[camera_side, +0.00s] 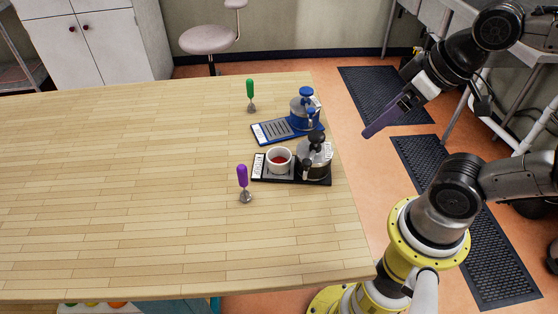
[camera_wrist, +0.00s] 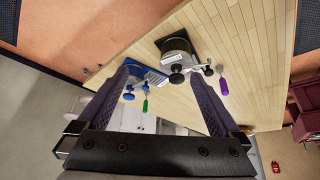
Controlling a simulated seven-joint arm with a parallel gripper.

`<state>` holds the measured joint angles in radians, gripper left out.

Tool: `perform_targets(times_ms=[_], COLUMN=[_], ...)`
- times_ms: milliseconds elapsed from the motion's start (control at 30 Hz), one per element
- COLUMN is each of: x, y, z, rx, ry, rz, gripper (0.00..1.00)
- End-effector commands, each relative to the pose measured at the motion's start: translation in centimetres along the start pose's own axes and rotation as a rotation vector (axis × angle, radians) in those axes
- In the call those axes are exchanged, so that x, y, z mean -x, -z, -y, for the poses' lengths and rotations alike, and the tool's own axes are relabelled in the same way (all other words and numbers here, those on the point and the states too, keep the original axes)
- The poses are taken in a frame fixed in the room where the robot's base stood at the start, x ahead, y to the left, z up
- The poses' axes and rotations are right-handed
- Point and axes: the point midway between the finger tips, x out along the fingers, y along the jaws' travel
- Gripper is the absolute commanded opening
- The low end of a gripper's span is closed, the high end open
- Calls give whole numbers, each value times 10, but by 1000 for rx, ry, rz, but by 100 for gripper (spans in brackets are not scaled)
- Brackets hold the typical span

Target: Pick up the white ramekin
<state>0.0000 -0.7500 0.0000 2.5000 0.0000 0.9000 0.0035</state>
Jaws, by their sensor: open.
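The white ramekin (camera_side: 279,159) stands upright with reddish contents in the side view. It sits on the black tray (camera_side: 262,175), left of a silver-and-black pot (camera_side: 315,158). My gripper (camera_side: 368,133) is raised in the air, right of the table edge and apart from the ramekin. Its purple fingers are spread with nothing between them in the wrist view (camera_wrist: 160,73). I cannot make out the ramekin in the wrist view, where the dark pot (camera_wrist: 178,46) shows.
A blue tray (camera_side: 268,133) with a blue pot (camera_side: 303,106) lies behind the black tray. The table's left side is clear.

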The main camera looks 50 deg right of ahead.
Motion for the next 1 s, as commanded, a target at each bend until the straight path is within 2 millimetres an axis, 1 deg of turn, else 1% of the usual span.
perform_targets(times_ms=[67, 167, 233, 367, 567, 733, 867, 967, 1000], x=[0, 0, 2, 11, 16, 12, 2, -13, -21], y=[0, -1, 0, 13, 41, 70, 94, 115, 123], z=[0, 0, 1, 3, 9, 17, 26, 36, 41], rx=[-29, -142, -272, -577, -1047, -1439, -1731, -1948, -2027], ry=[0, 0, 2, 11, 8, -24, -80, -148, -184], rz=[0, 6, 6, 5, 53, 119, 177, 225, 245], gripper=[100, 100, 100, 100, 100, 100, 100, 100, 100])
